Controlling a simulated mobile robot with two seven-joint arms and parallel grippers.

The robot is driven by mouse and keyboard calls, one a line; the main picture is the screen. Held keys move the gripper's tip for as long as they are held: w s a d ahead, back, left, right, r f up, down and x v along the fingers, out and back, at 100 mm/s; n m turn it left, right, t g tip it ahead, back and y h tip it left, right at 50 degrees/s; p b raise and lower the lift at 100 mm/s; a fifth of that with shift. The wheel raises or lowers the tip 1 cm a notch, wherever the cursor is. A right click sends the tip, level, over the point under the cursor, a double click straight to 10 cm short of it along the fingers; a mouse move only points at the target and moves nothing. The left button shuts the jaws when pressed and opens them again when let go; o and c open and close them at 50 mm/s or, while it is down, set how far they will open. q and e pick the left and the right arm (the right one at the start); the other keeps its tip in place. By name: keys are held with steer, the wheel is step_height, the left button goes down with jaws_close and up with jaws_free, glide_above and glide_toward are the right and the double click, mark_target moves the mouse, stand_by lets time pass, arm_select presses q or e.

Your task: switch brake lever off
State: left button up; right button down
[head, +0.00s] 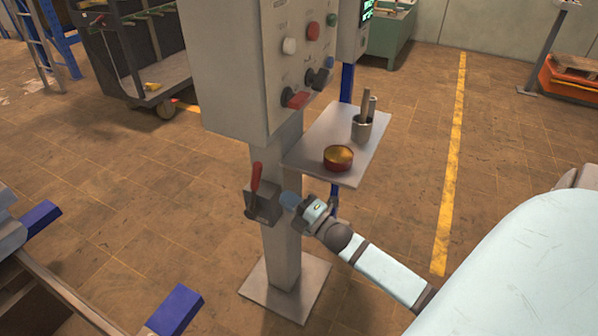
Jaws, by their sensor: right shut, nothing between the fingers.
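The brake lever (255,180) has a red handle that stands up, slightly tilted, from a dark grey box (264,208) on the front of a grey post. My right gripper (288,200) is just to the right of that box, close to it. It is shut and empty. I cannot tell whether its bluish tip touches the box. My right arm reaches in from the lower right. I do not make out my left gripper.
A control cabinet (230,60) with knobs and buttons sits above the lever. A small shelf (310,150) holds a round red tin (338,158) and a metal cup (362,128), above my right wrist. Blue-ended grey rails (60,290) lie at lower left. Floor between is clear.

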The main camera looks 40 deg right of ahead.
mark_target(259, 178)
steer(key=x, duration=0.7)
steer(key=shift+w, duration=0.2)
steer(key=shift+w+a+r, duration=0.2)
steer(key=shift+w+r, duration=0.05)
steer(key=shift+w, duration=0.25)
steer(key=shift+w+a+r, duration=0.2)
steer(key=shift+w+r, duration=0.05)
steer(key=shift+w, duration=0.3)
steer(key=shift+f, duration=0.1)
